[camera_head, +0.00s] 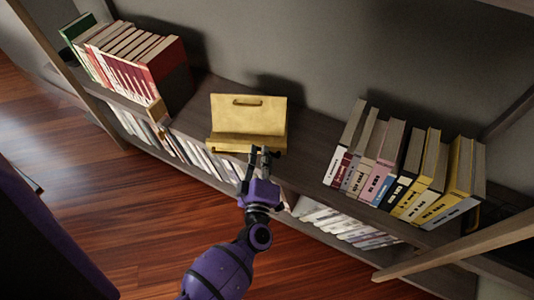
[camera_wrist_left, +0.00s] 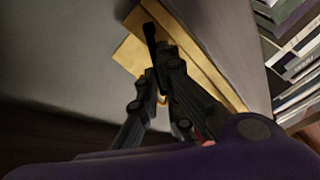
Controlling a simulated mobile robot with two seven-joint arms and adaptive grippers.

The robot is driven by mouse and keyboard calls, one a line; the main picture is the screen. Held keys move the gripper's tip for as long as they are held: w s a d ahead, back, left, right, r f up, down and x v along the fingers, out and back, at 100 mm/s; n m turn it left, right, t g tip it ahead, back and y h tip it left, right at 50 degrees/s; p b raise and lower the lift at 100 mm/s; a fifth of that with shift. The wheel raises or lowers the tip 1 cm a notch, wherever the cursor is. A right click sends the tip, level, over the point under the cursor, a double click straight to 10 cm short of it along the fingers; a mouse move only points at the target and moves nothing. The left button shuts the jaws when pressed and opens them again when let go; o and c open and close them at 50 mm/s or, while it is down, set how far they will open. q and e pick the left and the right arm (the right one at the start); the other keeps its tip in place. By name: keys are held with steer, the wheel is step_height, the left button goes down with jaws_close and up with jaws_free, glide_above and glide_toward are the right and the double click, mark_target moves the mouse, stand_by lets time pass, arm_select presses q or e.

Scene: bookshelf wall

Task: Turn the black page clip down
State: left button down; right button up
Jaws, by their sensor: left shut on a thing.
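A yellow wooden book stand (camera_head: 248,114) with a slot near its top stands on the shelf in the head view. Its front ledge faces me. My left gripper (camera_head: 263,152) is at this ledge, a little right of its middle. In the left wrist view the stand (camera_wrist_left: 188,40) lies beyond my left gripper (camera_wrist_left: 165,62). The black page clip (camera_wrist_left: 150,36) is a thin dark bar at the stand, and the fingers are shut on it. Its lower part is hidden by the dark fingers, and its exact tilt is hard to tell. My right gripper is not in view.
Red and white books (camera_head: 140,75) stand left of the book stand. A leaning row of books (camera_head: 395,170) stands to its right. More books fill the lower shelf (camera_head: 340,222). Bare shelf board (camera_head: 308,140) lies just right of the stand. A wooden post (camera_head: 455,247) crosses at lower right.

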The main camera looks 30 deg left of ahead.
arm_select(q)
steer(key=shift+s+a+f+n+b, duration=0.15)
steer(key=shift+f+n+b, duration=0.2)
steer(key=shift+n, duration=0.25)
steer(key=shift+w+a+f+n+b, duration=0.1)
steer(key=shift+f+n+b, duration=0.2)
steer(key=shift+n, duration=0.3)
steer(key=shift+s+a+f+n+b, duration=0.1)
steer(key=shift+f+n+b, duration=0.15)
steer(key=shift+n, duration=0.35)
steer(key=shift+a+f+n+b, duration=0.15)
steer(key=shift+n+b, duration=0.1)
steer(key=shift+n, duration=0.35)
steer(key=shift+d, duration=0.1)
steer(key=c, duration=1.9)
jaws_free()
steer(key=shift+f, duration=0.15)
